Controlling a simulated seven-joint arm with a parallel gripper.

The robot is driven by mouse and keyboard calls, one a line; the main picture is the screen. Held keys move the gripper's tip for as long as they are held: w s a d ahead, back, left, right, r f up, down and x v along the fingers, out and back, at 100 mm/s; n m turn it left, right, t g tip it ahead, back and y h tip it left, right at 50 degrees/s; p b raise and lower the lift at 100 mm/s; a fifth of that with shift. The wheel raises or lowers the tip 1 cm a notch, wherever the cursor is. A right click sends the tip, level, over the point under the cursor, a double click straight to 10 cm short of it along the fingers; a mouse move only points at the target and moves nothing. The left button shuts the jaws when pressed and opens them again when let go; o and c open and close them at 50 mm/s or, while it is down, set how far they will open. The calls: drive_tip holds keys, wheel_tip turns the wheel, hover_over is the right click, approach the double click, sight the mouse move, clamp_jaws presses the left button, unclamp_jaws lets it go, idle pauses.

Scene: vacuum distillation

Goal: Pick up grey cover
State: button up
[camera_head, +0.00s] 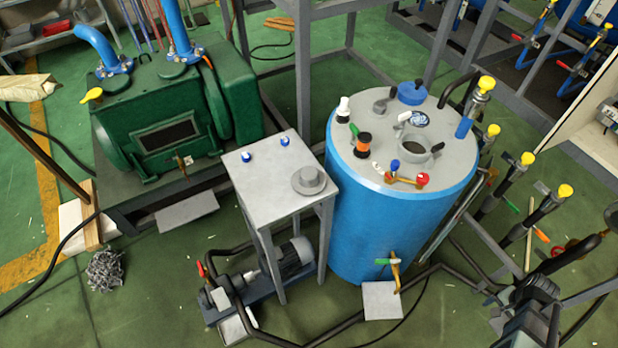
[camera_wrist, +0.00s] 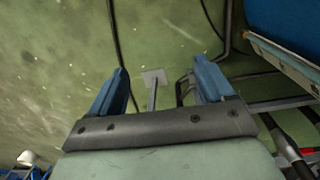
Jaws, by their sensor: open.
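The grey cover (camera_head: 309,180) is a round flanged disc with a raised middle. It lies flat near the right front edge of a small grey metal stand (camera_head: 262,181) in the head view. My gripper (camera_wrist: 160,70) shows in the wrist view with its two blue fingers spread apart and nothing between them. Beyond the fingers is green floor with a small pale plate. The cover is not recognisable in the wrist view. I cannot clearly make out my gripper in the head view, so its distance from the cover is unclear.
A blue tank (camera_head: 385,225) with valves and an open round port (camera_head: 421,150) on top stands just right of the stand. Two small blue knobs sit at the stand's back. A green pump (camera_head: 165,125) is left. Pipes and yellow-capped valves (camera_head: 527,158) crowd the right.

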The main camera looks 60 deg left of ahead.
drive_tip(key=w+a+r+t+y, duration=0.1)
drive_tip(key=w+a+r+t, duration=0.1)
drive_tip(key=w+a+r, duration=0.45)
drive_tip(key=w+a+r+t+y, duration=0.1)
drive_tip(key=w+a+r, duration=0.2)
drive_tip(key=a+r, duration=0.6)
drive_tip(key=w+a+r+t, duration=0.2)
drive_tip(key=w+a+r, duration=0.3)
drive_tip(key=r, duration=0.5)
drive_tip(key=s+a+r+n+g+y, duration=0.1)
drive_tip(key=s+a+r+y, duration=0.2)
drive_tip(key=s+a+r, duration=0.5)
drive_tip(key=s+a+r+n+g+y, duration=0.15)
drive_tip(key=s+a+r, duration=0.35)
drive_tip(key=a, duration=0.6)
drive_tip(key=s+a+r+n+g+y, duration=0.1)
drive_tip(key=s+a+r+y, duration=0.1)
drive_tip(key=s+a+r, duration=0.6)
drive_tip(key=n+g+h, duration=0.1)
drive_tip(key=n+h, duration=0.7)
drive_tip(key=n, duration=0.5)
hover_over(308, 171)
wheel_tip(308, 171, down, 5)
drive_tip(key=shift+d+f, duration=0.1)
drive_tip(key=shift+f, duration=6.35)
